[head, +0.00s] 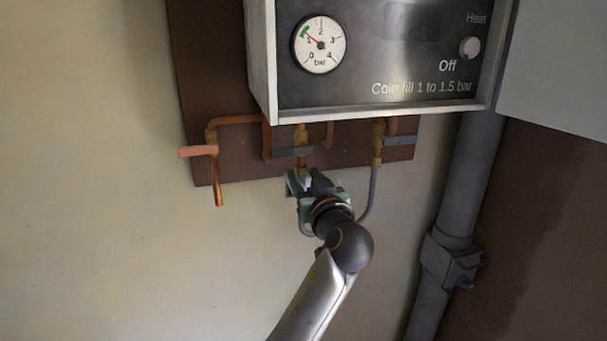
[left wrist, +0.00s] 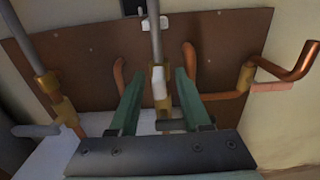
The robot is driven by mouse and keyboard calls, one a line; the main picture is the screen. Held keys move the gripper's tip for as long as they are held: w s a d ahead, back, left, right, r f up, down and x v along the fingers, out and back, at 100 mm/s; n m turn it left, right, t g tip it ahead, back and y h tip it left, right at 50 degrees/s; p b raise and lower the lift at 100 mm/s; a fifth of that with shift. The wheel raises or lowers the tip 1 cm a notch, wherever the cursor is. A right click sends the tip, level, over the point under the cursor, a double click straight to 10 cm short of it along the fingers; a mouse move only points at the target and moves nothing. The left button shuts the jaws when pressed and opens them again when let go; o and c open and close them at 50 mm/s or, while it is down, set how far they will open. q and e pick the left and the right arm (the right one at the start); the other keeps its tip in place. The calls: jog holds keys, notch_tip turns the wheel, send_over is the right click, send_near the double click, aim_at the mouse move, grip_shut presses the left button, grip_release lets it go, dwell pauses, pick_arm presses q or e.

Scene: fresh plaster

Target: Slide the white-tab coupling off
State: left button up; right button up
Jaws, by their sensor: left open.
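The white-tab coupling (left wrist: 159,80) sits on the grey hose, at the end of a brass valve (left wrist: 162,105), in the left wrist view. In the head view it is mostly hidden behind my gripper. My left gripper (left wrist: 158,74) is open, with one green finger on each side of the coupling and a visible gap to each. In the head view the left gripper (head: 303,182) is just below the middle valve under the boiler. The grey hose (head: 372,195) loops to the right valve (head: 378,140). My right gripper is not in view.
The boiler (head: 380,60) hangs above, with a gauge (head: 320,44). An orange-handled valve (head: 198,151) is at the left. A thick grey pipe (head: 470,180) runs down at the right. The lower left wall is clear.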

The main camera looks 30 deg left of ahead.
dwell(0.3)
pick_arm(q)
grip_shut()
dwell(1.3)
